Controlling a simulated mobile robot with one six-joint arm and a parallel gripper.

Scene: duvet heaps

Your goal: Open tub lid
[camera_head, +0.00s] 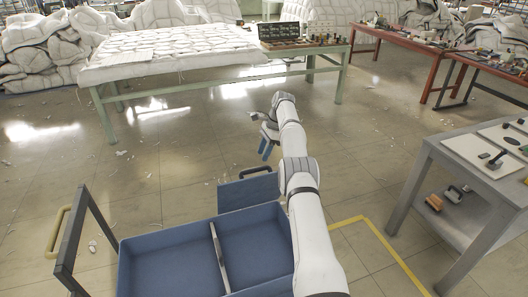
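A blue tub (170,262) with two compartments and a divider is at the bottom of the view; its visible compartments look empty and uncovered. A blue panel with a dark handle (248,193) stands at its far side; I cannot tell whether it is a lid. On the grey table at the right lie pale flat panels (470,146) with dark handle-like pieces; I cannot tell whether either covers a tub. My gripper (266,151) hangs beyond the blue tub, above the floor.
A grey table (431,146) with a lower shelf stands at the right. A green-framed table (97,92) bears a quilted duvet, and red tables (376,35) stand at the back right. Duvet heaps (40,50) line the back. The middle floor is mostly clear, with small scraps.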

